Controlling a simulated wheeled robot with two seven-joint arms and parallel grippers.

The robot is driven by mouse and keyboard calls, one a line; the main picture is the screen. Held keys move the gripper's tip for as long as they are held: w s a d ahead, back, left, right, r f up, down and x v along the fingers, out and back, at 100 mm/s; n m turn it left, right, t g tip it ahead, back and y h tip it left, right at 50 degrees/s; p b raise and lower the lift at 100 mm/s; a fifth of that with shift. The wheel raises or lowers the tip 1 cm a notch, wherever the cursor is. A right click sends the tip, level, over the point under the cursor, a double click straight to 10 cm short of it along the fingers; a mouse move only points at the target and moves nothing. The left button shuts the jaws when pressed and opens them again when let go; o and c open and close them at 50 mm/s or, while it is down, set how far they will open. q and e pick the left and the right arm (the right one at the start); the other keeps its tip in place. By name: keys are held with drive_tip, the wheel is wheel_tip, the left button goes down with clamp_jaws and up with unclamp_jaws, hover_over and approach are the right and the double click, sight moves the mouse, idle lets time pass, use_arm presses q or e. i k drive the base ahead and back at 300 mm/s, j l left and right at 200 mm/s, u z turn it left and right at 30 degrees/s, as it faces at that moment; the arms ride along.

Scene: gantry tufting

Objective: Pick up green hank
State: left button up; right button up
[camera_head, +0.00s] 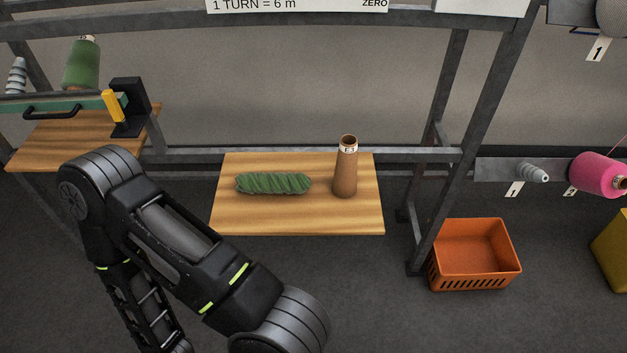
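The green hank (273,184) is a twisted bundle of yarn. It lies lengthwise from left to right on the left half of a small wooden shelf (290,221). Nothing is holding it. One of my arms, black with yellow-green marks, crosses the lower left of the picture in front of the shelf, and its lower end runs out at the bottom edge. Neither gripper shows in this view.
A brown cone (345,172) stands upright right of the hank. An orange crate (474,256) sits on the floor at right. Grey frame posts (483,110) flank the shelf. At left, a wooden board (70,138) carries a green cone (82,66).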

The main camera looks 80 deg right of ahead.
sight(249, 182)
drive_tip(key=z, duration=2.35)
drive_tip(key=i+j, duration=0.15)
drive_tip(key=j, duration=0.45)
drive_tip(key=i+j+z, duration=0.1)
drive_tip(key=j, duration=0.5)
drive_tip(key=i+j, duration=0.1)
drive_tip(key=j, duration=0.5)
drive_tip(key=i+j, duration=0.1)
drive_tip(key=j, duration=0.5)
drive_tip(key=z, duration=0.05)
